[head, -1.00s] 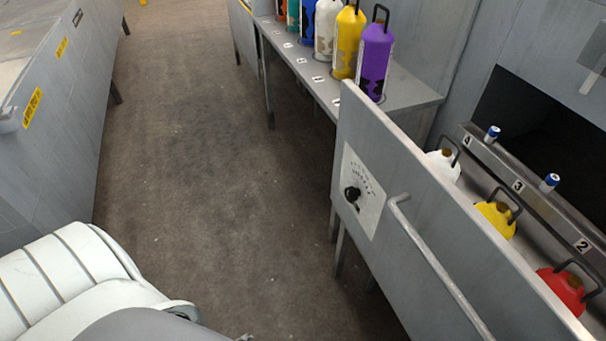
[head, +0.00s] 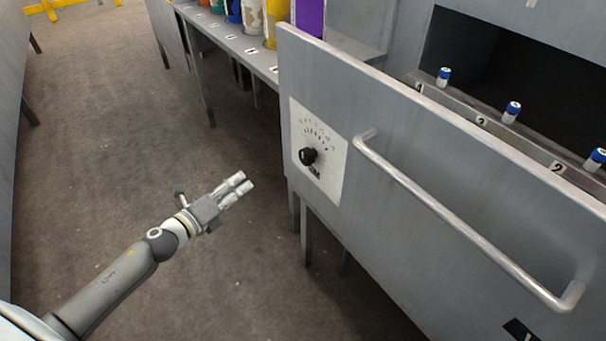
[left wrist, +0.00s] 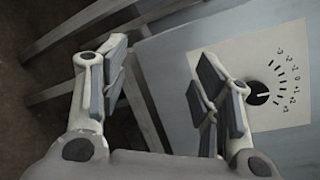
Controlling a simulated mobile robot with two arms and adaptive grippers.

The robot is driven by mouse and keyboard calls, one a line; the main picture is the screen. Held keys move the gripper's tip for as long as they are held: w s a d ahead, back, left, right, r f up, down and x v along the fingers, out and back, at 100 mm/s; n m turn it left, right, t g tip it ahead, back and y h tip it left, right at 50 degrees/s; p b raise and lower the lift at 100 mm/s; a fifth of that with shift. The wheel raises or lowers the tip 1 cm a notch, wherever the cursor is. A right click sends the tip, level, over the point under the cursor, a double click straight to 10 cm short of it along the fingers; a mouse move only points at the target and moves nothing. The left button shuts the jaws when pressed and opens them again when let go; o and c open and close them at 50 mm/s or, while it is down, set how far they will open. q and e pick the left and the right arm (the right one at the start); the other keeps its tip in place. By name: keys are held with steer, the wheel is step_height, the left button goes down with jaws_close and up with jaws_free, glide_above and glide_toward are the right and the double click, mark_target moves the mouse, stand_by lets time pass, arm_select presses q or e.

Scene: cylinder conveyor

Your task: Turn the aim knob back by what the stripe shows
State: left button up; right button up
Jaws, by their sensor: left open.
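The aim knob (head: 308,156) is a black round knob on a white scale plate (head: 330,172), fixed to the grey front panel. In the left wrist view the knob (left wrist: 257,93) has a pale pointer line, and the scale beside it carries marks from -3 to +3. My left gripper (head: 240,186) is left of the panel, apart from the knob, with its fingers toward it. In the left wrist view its two fingers (left wrist: 160,85) are spread with nothing between them. No stripe can be made out clearly. My right gripper is not in view.
A long handle bar (head: 455,215) sticks out of the panel right of the knob. Several blue-capped vials (head: 512,112) stand on a numbered rail behind it. The floor (head: 120,150) at left is clear.

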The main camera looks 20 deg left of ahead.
arm_select(q)
steer(key=d+r+m+h+b, duration=0.3)
steer(key=d+r+m+h, duration=0.15)
steer(key=r+m, duration=0.2)
steer(key=m+g+h+b, duration=0.1)
steer(key=m+h, duration=0.1)
steer(key=m, duration=0.4)
glide_toward(303, 159)
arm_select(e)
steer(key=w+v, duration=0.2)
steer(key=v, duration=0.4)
arm_select(q)
steer(key=shift+y, duration=0.25)
steer(key=p+x, duration=0.3)
steer(key=x, duration=0.5)
steer(key=shift+w+d+r, duration=0.2)
steer(key=shift+w+d, duration=0.05)
steer(key=shift+d, duration=0.05)
steer(key=shift+x, duration=0.75)
steer(key=shift+f, duration=0.1)
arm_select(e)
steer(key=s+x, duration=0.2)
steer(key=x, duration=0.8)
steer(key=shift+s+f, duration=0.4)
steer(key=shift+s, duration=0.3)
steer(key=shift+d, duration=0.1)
